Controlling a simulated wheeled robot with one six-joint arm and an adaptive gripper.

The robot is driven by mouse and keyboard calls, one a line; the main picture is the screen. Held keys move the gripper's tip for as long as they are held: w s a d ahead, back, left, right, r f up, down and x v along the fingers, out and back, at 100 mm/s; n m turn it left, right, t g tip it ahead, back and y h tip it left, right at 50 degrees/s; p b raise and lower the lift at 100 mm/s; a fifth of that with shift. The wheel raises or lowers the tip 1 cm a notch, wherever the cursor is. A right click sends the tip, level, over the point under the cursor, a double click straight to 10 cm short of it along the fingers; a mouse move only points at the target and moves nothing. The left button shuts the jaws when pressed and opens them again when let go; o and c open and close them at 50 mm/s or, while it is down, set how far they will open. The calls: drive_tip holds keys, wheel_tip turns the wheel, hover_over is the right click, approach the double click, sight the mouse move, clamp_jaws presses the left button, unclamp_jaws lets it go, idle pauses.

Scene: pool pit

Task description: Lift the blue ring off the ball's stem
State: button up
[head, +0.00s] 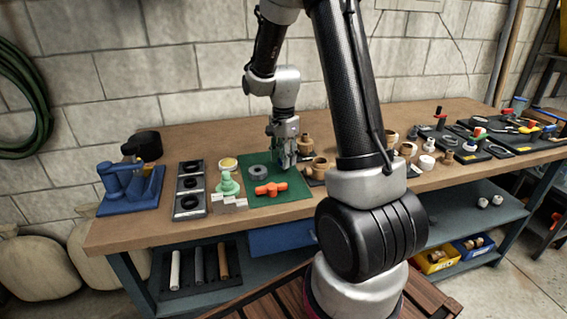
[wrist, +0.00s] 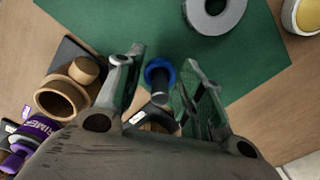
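The blue ring (wrist: 161,71) shows in the wrist view around the top of a dark stem (wrist: 160,86), between my gripper's fingers. My gripper (wrist: 163,62) is open, one finger on each side of the ring, with a visible gap on both sides. The ball below the stem is mostly hidden by my gripper's body and cannot be made out. In the head view my gripper (head: 287,158) points down over the right part of the green mat (head: 295,190); the blue ring is hidden there.
A grey ring (head: 258,171) and an orange handle (head: 270,188) lie on the mat. Tan fittings (head: 305,144) stand close to my gripper on the right.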

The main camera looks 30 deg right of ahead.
drive_tip(key=shift+c, duration=1)
drive_tip(key=shift+r, duration=0.1)
